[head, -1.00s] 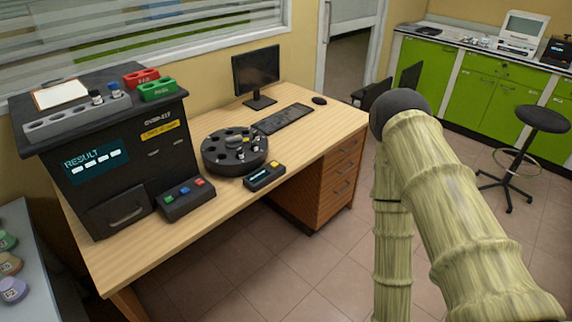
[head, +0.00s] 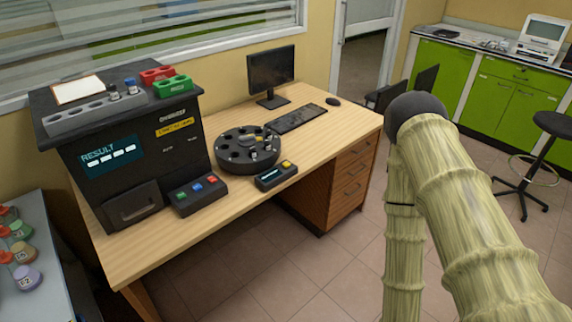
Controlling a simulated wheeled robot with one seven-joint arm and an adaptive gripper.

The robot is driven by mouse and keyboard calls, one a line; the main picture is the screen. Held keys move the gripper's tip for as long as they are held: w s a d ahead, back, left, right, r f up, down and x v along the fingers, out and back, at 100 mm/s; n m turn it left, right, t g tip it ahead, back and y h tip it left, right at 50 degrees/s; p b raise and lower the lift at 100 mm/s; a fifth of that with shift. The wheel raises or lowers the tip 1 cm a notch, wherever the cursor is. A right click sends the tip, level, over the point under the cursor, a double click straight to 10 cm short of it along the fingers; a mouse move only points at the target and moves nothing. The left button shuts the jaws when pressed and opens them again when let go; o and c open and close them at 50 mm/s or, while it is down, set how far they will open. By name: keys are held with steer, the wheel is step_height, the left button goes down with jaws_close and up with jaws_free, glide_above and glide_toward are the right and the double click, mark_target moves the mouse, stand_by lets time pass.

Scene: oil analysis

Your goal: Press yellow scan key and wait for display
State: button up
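A small dark box (head: 276,176) with a lit display and a yellow key (head: 288,164) sits near the front edge of the wooden desk. It stands just in front of a round black carousel (head: 247,150) with several wells. The larger black analyser (head: 125,150) at the left has a screen (head: 112,156) reading "RESULT" with dashes. The writing on the small box's display is too small to read. My arm rises at the right, apart from the desk; no gripper fingers show.
A control box (head: 198,194) with green, blue and red keys stands in front of the analyser. A monitor (head: 271,70), keyboard (head: 297,118) and mouse (head: 333,101) are at the back. Flasks stand on a side table (head: 50,285) at left. Floor before the desk is clear.

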jaws_close()
stand_by(1.0)
